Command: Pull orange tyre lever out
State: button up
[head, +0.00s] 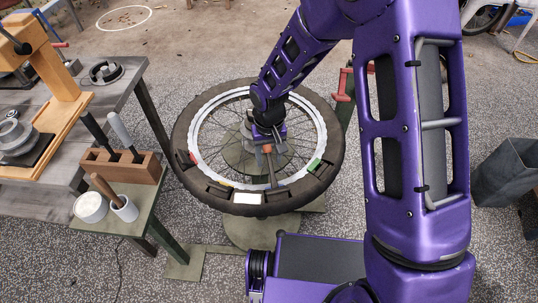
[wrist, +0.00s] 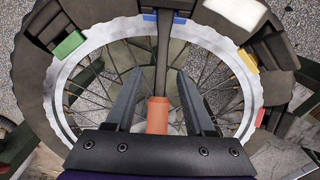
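The orange tyre lever (wrist: 157,114) has an orange handle and a dark shaft. In the wrist view the shaft runs up to the rim and tyre edge beside a blue mark (wrist: 150,17). In the head view the lever (head: 271,168) points from my gripper towards the near side of the wheel (head: 184,122). My gripper (wrist: 160,75) is open, with one finger on each side of the lever and visible gaps between. In the head view my gripper (head: 268,138) is over the wheel's middle, partly hidden by my arm. The handle's end is hidden behind the gripper body.
Green (head: 315,165), red (head: 189,158) and white (head: 250,198) pieces sit around the tyre. At left are a wooden block (head: 120,166) with tools, a cup (head: 124,208) and a grey workbench (head: 118,88). A dark bin (head: 508,172) stands at right.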

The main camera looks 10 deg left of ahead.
grip_shut()
jog(key=shift+w+a+r, duration=0.1)
jog(key=shift+w, duration=0.1)
dwell(0.9)
jog(key=c, duration=0.6)
grip_release()
grip_shut()
dwell(0.4)
